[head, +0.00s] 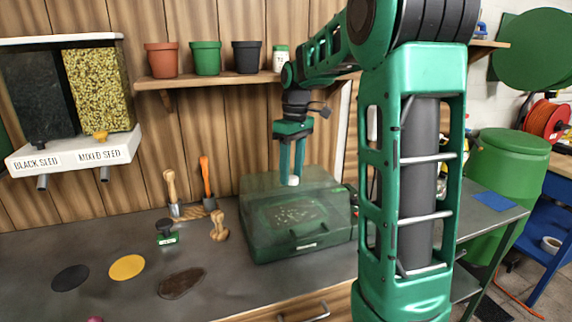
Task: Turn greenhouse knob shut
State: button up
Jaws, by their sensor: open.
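The greenhouse (318,239) is a green box with a see-through lid, standing closed on the grey worktop with a handle on its front. A small pale round piece (293,181) shows over its top and looks like the knob. I cannot tell which way the knob is turned. My gripper (292,178) points straight down over the greenhouse top. Its two green fingers are open, with their tips at the pale piece. I cannot tell whether they touch it.
A seed dispenser (73,147) hangs at the left. Small tools (206,183), a stamp (166,232) and flat patches (127,267) lie left of the greenhouse. A shelf (205,81) with pots is behind. My arm covers the area right of the greenhouse.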

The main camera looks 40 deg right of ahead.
notch_tip(320, 180, up, 10)
jog(key=shift+w+d+r, duration=0.15)
jog(key=shift+w+d, duration=0.05)
jog(key=shift+d, duration=0.1)
dwell(0.4)
dwell(0.4)
jog(key=s+a+f+m, duration=0.1)
jog(key=s+f+m, duration=0.2)
jog(key=s+f, duration=0.3)
jog(key=s+a+f+m, duration=0.2)
jog(key=s+f, duration=0.4)
jog(key=s, duration=0.7)
jog(key=s+a+f+m, duration=0.2)
jog(key=s+f+m, duration=0.3)
jog(key=s, duration=0.5)
jog(key=shift+s+f+h, duration=0.2)
jog(key=shift+f+h, duration=0.1)
jog(key=shift+f, duration=0.45)
jog(key=shift+w, duration=0.15)
